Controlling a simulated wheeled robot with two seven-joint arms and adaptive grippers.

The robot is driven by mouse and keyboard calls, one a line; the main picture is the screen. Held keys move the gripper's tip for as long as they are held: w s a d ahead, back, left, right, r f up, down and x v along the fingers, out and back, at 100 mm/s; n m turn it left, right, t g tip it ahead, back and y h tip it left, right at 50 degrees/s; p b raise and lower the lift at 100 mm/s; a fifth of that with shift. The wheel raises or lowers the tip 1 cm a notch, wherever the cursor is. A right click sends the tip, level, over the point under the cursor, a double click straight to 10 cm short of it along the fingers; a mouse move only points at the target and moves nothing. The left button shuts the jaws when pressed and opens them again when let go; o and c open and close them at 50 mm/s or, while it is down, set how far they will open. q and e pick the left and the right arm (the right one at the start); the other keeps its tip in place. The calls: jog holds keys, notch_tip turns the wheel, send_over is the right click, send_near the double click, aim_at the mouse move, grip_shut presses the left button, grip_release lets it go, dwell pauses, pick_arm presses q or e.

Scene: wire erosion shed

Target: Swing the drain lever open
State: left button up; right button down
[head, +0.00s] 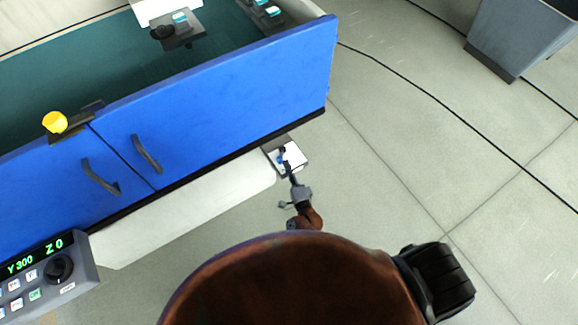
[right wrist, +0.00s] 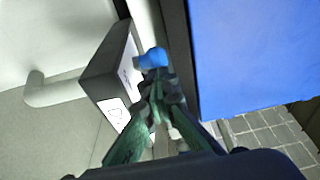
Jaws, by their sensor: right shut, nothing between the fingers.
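The drain lever shows as a small blue handle (right wrist: 153,58) in the right wrist view, beside a dark box with a white label. In the head view a bit of blue (head: 282,153) shows at the pale-topped drain box (head: 293,158), low by the blue cabinet's right end. My right gripper (right wrist: 157,88) is shut and empty, its fingertips just short of the blue handle; I cannot tell whether they touch it. In the head view this gripper (head: 289,170) reaches over the drain box and partly hides it. The lever's pivot is hidden. My left gripper is not in view.
The blue cabinet front (head: 230,95) with two dark handles stands close beside the lever. A pale pipe (right wrist: 55,92) leads to the box. A control panel (head: 45,275) is at lower left. Open floor (head: 400,150) with a black cable lies right; a grey bin (head: 520,35) stands beyond.

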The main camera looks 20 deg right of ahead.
jog(key=s+d, duration=0.2)
jog(key=shift+s+d+r, duration=0.15)
jog(key=shift+s+d, duration=0.05)
jog(key=shift+s, duration=0.1)
jog(key=s+a+p, duration=0.1)
jog(key=s+a, duration=0.4)
jog(key=a, duration=0.3)
jog(key=shift+s+d, duration=0.1)
